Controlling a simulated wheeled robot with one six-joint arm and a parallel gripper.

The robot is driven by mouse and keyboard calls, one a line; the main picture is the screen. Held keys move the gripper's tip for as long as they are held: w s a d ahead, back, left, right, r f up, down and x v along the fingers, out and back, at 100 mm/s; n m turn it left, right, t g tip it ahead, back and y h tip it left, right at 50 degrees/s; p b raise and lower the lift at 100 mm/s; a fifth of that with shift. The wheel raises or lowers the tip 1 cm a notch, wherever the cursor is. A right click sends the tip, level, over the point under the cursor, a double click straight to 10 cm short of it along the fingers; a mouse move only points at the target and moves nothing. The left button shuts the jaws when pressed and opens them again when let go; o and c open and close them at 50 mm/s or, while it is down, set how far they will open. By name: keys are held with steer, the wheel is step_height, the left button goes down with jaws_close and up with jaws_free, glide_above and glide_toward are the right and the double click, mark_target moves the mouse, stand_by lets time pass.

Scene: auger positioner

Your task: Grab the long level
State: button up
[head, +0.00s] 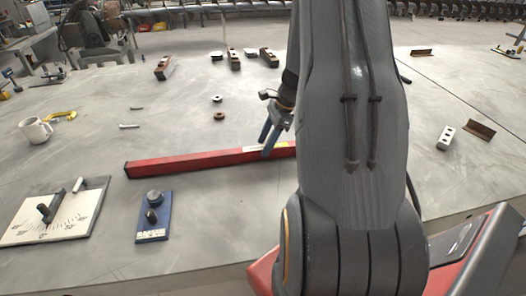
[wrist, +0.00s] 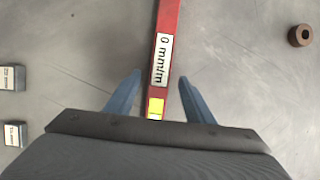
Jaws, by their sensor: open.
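The long level is a red bar (head: 185,163) lying on the grey table in the head view, running left to right. Its right part is hidden behind my arm. In the wrist view the red level (wrist: 168,18) runs up the picture, with a white "0 mm/m" label and a yellow patch. My gripper (head: 268,140) is at the level's right part in the head view. In the wrist view my gripper (wrist: 160,85) is open, with one blue finger on each side of the level and a visible gap on both sides.
A blue block with a black knob (head: 153,218) and a white dial plate (head: 58,214) stand in front of the level. A brown ring (head: 219,116) lies behind it. A white mug (head: 36,130) is at the left. Two small labelled blocks (wrist: 13,78) show in the wrist view.

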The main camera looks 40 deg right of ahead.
steer(key=shift+p+x, duration=0.3)
steer(key=shift+x, duration=1.15)
steer(key=shift+s, duration=0.1)
jaws_close()
